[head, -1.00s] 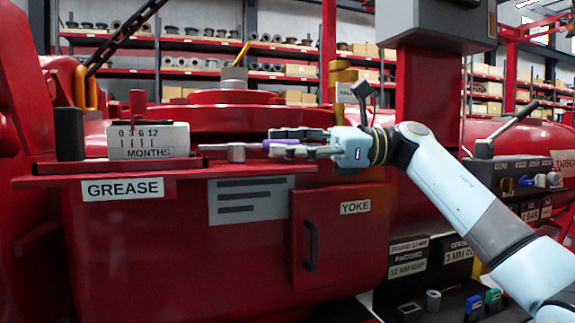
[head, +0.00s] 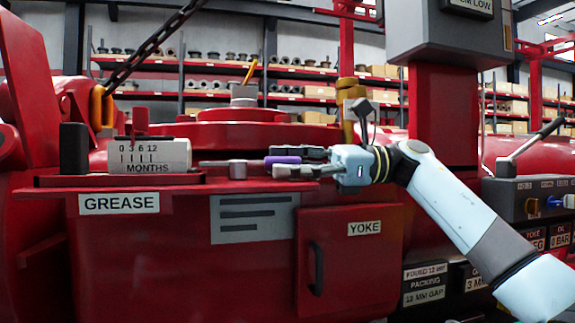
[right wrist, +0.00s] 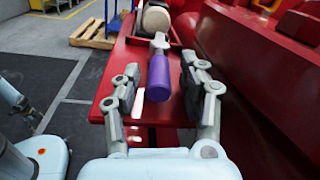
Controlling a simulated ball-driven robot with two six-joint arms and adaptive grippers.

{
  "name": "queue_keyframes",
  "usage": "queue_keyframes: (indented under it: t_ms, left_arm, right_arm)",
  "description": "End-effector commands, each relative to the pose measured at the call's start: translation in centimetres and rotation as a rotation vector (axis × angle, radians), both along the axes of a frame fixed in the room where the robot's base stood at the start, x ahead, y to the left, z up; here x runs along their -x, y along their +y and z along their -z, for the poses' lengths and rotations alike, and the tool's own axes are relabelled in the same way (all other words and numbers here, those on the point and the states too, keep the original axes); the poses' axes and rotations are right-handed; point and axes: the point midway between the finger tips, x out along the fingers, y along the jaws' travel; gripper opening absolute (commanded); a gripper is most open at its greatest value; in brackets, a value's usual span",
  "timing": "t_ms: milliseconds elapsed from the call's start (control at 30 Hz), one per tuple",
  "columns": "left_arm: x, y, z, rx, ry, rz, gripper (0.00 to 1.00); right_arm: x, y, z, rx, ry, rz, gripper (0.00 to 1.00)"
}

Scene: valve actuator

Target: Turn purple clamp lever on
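The purple clamp lever is a purple cylindrical grip (head: 283,160) on a grey metal arm (head: 238,169) that lies nearly level above the red housing ledge. In the right wrist view the purple grip (right wrist: 158,78) points toward my palm. My right gripper (head: 273,164) is open, with one finger on each side of the grip. The right wrist view shows my right gripper (right wrist: 160,72) with a gap between the grip and each finger. The near finger hides part of the grip in the head view.
A white dial block (head: 153,155) marked MONTHS and a black post (head: 74,149) stand on the ledge left of the lever. The red housing with a YOKE door (head: 350,265) is below. In the right wrist view, open floor (right wrist: 40,85) and a pallet (right wrist: 95,33) lie left.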

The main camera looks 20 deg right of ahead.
Motion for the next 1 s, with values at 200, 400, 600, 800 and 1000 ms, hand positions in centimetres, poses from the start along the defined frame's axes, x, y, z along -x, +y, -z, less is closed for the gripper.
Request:
queue_keyframes:
  t_ms: [200, 400, 600, 800, 1000]
  left_arm:
    - [0.3, 0.0, 0.0, 0.000, 0.004, 0.000, 0.85]
    - [0.4, -0.1, 0.0, 0.002, 0.005, -0.001, 0.85]
    - [0.3, -0.2, 0.0, 0.002, 0.004, -0.001, 0.85]
    - [0.3, -0.2, 0.0, 0.002, 0.004, -0.001, 0.85]
    - [0.3, -0.2, 0.0, 0.002, 0.004, -0.001, 0.85]
  right_arm:
    - [0.0, 0.0, -0.1, -0.001, -0.002, -0.001, 0.43]
    - [0.3, -1.6, 0.0, 0.003, 0.001, 0.002, 0.43]
    - [1.2, -6.0, 0.0, 0.004, 0.002, 0.004, 0.43]
    - [2.1, -9.8, 0.0, 0.002, 0.001, 0.003, 0.43]
    - [2.6, -11.6, 0.0, 0.000, -0.001, 0.001, 0.43]
